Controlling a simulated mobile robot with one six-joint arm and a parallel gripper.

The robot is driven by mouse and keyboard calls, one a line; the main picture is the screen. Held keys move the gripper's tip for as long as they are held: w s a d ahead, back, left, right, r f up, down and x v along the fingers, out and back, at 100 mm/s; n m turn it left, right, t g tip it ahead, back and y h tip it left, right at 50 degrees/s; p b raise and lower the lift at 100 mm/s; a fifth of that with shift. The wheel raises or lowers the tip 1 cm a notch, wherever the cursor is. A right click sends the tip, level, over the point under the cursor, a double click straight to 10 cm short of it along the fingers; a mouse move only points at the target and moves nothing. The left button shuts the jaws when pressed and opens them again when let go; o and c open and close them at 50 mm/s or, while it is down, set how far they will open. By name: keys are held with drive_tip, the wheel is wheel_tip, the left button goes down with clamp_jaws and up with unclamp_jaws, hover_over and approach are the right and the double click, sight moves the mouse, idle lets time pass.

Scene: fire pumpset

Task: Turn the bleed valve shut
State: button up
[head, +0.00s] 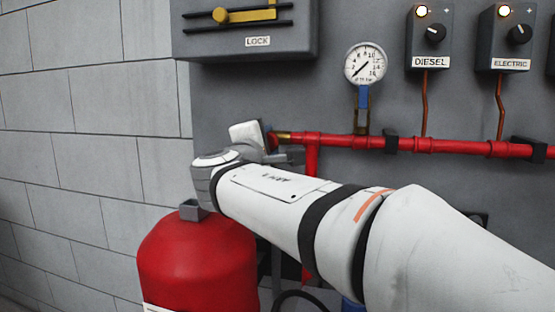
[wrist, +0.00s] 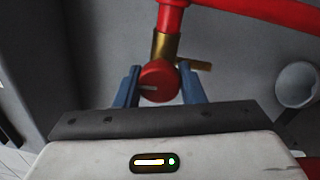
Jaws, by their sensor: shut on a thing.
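The bleed valve has a round red knob (wrist: 157,82) with a pale mark on its face. Its brass body (wrist: 166,46) joins the end of a red pipe, and a brass stub sticks out to the right. My gripper (wrist: 159,77) has its two blue fingers on either side of the knob and is shut on it. The knob's pale mark lies roughly level in the wrist view. In the head view, the brass part of the valve (head: 284,135) shows at the left end of the pipe, while my wrist mostly hides the knob and fingers.
The red pipe (head: 340,141) runs right along the grey panel. Above it are a pressure gauge (head: 365,64), needle pointing lower left, and the DIESEL (head: 430,38) and ELECTRIC (head: 506,38) switch boxes, lamps lit. A red tank (head: 197,262) stands below my wrist. A LOCK box (head: 245,30) hangs above.

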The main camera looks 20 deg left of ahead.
drive_tip(key=shift+m+b, duration=0.5)
drive_tip(key=shift+m, duration=0.1)
drive_tip(key=o, duration=1)
drive_tip(key=shift+c, duration=0.2)
drive_tip(key=s, duration=0.7)
drive_tip(key=shift+s+d+f+p, duration=0.25)
drive_tip(key=shift+s+d+p, duration=0.15)
